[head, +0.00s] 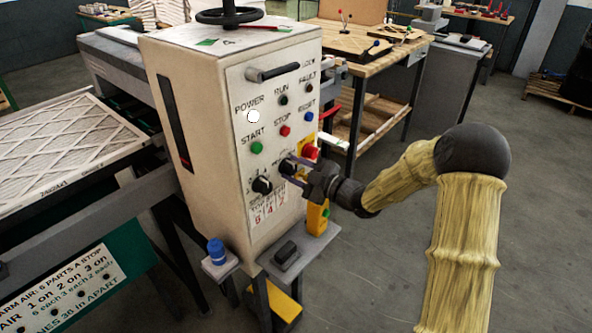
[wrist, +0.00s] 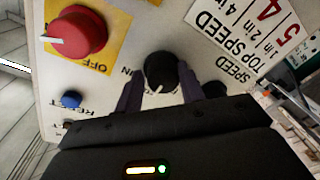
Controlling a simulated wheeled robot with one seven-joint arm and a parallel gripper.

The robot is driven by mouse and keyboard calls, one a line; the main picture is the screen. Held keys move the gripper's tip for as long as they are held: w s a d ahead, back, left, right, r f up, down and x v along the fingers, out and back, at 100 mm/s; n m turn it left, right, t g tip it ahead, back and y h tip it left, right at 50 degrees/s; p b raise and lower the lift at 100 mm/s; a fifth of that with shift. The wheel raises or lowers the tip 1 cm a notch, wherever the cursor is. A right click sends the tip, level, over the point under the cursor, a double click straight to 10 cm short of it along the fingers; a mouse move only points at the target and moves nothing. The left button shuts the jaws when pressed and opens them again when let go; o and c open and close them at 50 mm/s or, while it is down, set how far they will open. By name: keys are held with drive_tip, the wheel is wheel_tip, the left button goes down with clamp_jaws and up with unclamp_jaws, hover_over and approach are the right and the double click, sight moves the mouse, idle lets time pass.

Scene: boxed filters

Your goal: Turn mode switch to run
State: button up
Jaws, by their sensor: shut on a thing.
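The mode switch is a round black knob (head: 287,167) on the cream control panel, below the start and stop buttons. In the wrist view the mode switch (wrist: 160,70) sits between my two fingers, its white pointer mark toward the gripper side. My gripper (head: 296,172) reaches in from the right and is shut on the knob; it also shows in the wrist view (wrist: 159,82). The fingers and gripper body cover part of the switch's lettering, so I cannot read which position the pointer marks.
A red rotary switch (wrist: 78,32) on a yellow plate is close beside my gripper. The black speed knob (head: 262,185) is lower left on the panel. A small shelf (head: 300,250) juts out below. Floor to the right is open.

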drive_tip(key=shift+s+a+f+m, duration=0.15)
drive_tip(key=shift+s+f+m, duration=0.05)
drive_tip(key=shift+m, duration=0.1)
drive_tip(key=m+p, duration=0.1)
drive_tip(key=m, duration=0.2)
drive_tip(key=m+p, duration=0.2)
drive_tip(key=m, duration=0.3)
drive_tip(key=shift+a+t, duration=0.1)
drive_tip(key=shift+t, duration=0.2)
drive_tip(key=o, duration=0.9)
drive_tip(key=shift+s, duration=0.1)
drive_tip(key=shift+d, duration=0.3)
drive_tip(key=v, duration=0.5)
drive_tip(key=b+v, duration=0.1)
drive_tip(key=v, duration=0.5)
drive_tip(key=b+v, duration=0.1)
drive_tip(key=v, duration=0.4)
drive_tip(key=shift+s+d+f, duration=0.2)
drive_tip(key=shift+d+f, duration=0.1)
drive_tip(key=shift+d, duration=0.05)
